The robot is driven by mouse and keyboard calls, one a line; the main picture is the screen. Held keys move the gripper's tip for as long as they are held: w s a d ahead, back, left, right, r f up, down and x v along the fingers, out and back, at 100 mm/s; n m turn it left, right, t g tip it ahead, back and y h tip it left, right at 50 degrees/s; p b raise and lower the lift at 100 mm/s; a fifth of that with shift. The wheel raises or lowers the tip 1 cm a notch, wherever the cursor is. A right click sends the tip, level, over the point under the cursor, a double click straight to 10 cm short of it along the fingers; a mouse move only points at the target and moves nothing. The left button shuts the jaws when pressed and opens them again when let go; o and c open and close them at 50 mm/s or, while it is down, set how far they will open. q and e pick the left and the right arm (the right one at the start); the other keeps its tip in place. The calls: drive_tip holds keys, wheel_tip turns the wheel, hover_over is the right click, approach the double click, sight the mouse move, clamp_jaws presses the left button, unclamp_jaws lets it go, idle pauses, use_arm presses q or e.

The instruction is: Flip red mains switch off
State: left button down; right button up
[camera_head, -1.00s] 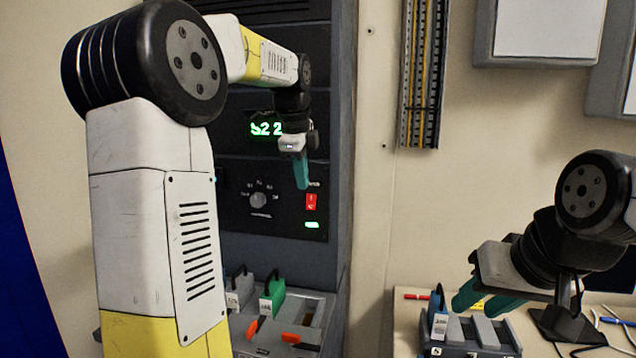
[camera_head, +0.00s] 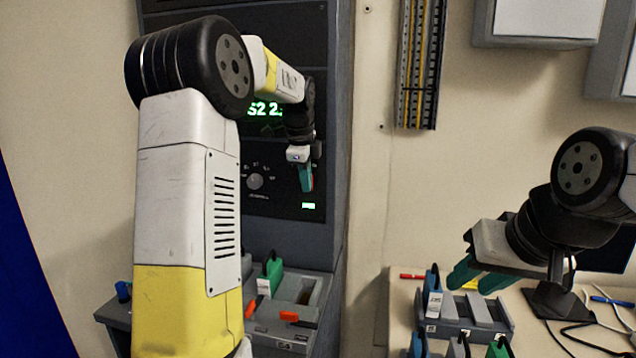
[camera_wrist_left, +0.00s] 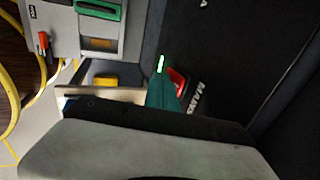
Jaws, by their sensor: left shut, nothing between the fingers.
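The red mains switch (camera_wrist_left: 177,81) sits on the dark panel beside the MAINS lettering in the left wrist view. In the head view only a thin red edge (camera_head: 312,183) of it shows beside my fingertips. My left gripper (camera_head: 306,186) is shut and empty, its green fingers right in front of the switch and covering much of it. It also shows in the left wrist view (camera_wrist_left: 163,88), its tip overlapping the switch's edge; I cannot tell whether it touches. My right gripper (camera_head: 478,278) is at the right, over the bench, its green fingers apart and nothing seen between them.
A lit green indicator (camera_head: 308,206) is just below the switch, and a round knob (camera_head: 255,181) is to its left. A grey tray (camera_head: 325,290) with a green-handled block (camera_head: 271,276) stands below the panel. A blue-grey rack (camera_head: 505,330) stands on the right bench.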

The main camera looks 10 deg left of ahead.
use_arm(q)
drive_tip(key=shift+w+f, duration=0.1)
drive_tip(key=shift+w, duration=0.15)
drive_tip(key=shift+r, duration=0.85)
